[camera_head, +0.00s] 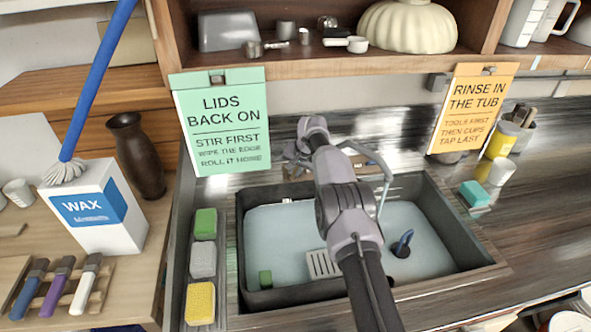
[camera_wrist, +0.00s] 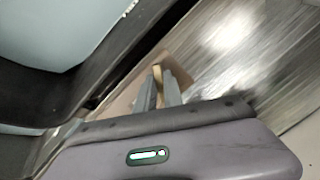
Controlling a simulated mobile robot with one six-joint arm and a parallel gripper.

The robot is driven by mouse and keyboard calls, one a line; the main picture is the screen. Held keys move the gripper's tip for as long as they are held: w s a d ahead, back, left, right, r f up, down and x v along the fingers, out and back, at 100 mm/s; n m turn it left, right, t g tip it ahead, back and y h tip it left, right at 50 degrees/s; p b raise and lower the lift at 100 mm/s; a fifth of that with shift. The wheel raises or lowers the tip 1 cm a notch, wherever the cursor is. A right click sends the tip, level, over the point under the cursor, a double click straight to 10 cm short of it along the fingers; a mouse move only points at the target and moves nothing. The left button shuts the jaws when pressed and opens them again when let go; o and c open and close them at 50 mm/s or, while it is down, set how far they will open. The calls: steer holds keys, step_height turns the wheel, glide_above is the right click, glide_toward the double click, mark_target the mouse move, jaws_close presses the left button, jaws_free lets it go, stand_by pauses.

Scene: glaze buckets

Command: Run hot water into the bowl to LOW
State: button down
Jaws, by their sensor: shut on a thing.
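The dark sink bowl (camera_head: 240,262) holds pale blue-grey water. A grey curved faucet (camera_head: 386,183) stands at its back edge, partly behind my arm. My gripper (camera_wrist: 160,88) is shut on a narrow tan piece (camera_wrist: 154,94) in the wrist view. I cannot tell whether this piece is a tap handle. A brown flat piece (camera_wrist: 181,72) shows just beyond the fingertips. In the head view my arm reaches over the bowl to its back edge, and the jaws cannot be made out. No LOW mark is readable.
Sponges (camera_head: 202,258) line a tray at left. Two signs (camera_head: 222,122) (camera_head: 475,108) hang behind. The right counter (camera_head: 545,215) is mostly clear.

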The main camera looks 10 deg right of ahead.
steer(key=shift+n, duration=0.3)
stand_by(0.4)
steer(key=c, duration=1.5)
jaws_free()
steer(key=shift+o, duration=0.2)
steer(key=p+v, duration=0.2)
steer(key=v, duration=1.5)
steer(key=shift+r+p, duration=0.2)
steer(key=shift+p, duration=0.2)
